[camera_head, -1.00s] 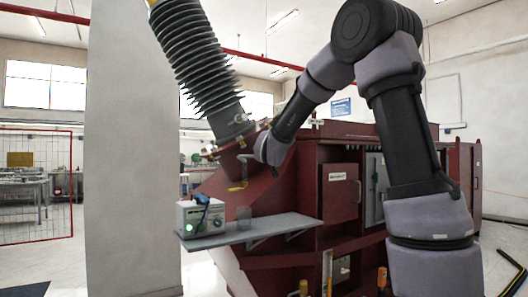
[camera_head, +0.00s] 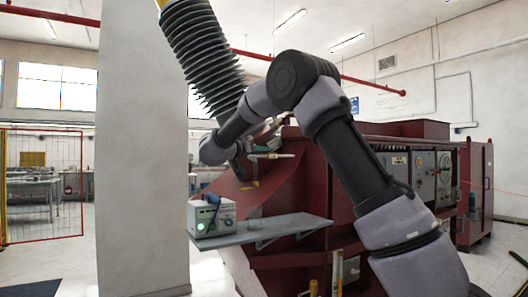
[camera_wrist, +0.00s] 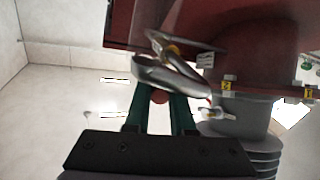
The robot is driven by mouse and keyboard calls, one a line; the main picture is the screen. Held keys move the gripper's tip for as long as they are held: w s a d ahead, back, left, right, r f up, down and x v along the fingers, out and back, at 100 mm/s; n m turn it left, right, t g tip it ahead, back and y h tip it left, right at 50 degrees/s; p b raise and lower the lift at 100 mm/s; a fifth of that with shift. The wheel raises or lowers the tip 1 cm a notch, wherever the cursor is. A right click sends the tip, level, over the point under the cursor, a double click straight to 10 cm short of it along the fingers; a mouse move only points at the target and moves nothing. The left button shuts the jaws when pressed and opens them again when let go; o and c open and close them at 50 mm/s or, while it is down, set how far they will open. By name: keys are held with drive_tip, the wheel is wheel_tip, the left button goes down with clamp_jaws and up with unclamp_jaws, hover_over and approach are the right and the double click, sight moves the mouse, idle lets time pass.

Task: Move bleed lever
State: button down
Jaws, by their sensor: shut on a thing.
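The bleed lever appears to be the grey, curved metal piece (camera_wrist: 168,74) across the tips of my gripper (camera_wrist: 160,97) in the wrist view. The green fingers are shut on it, and a small reddish round part shows between them. In the head view, my wrist is beside the foot of the ribbed bushing (camera_head: 203,52), at the sloped red side of the transformer (camera_head: 283,172). A pale handle-like piece (camera_head: 272,156) sticks out to the right there. My wrist hides most of the fingers and the grip in this view.
A grey shelf (camera_head: 280,228) juts from the transformer below my wrist, with a white box with a green light (camera_head: 212,217) on it. A pale pillar (camera_head: 140,130) stands to the left. Yellow-tagged fittings (camera_wrist: 229,84) sit beside the lever in the wrist view.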

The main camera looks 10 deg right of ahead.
drive_tip(key=shift+w+a+r+m+g+h, duration=0.15)
drive_tip(key=shift+w+r+m+g+h, duration=0.1)
drive_tip(key=shift+m+g+h, duration=0.2)
drive_tip(key=c, duration=0.8)
unclamp_jaws()
drive_tip(key=shift+f, duration=0.1)
drive_tip(key=shift+o, duration=0.2)
drive_tip(key=v, duration=1)
drive_tip(key=shift+s+a, duration=0.25)
drive_tip(key=shift+a, duration=0.05)
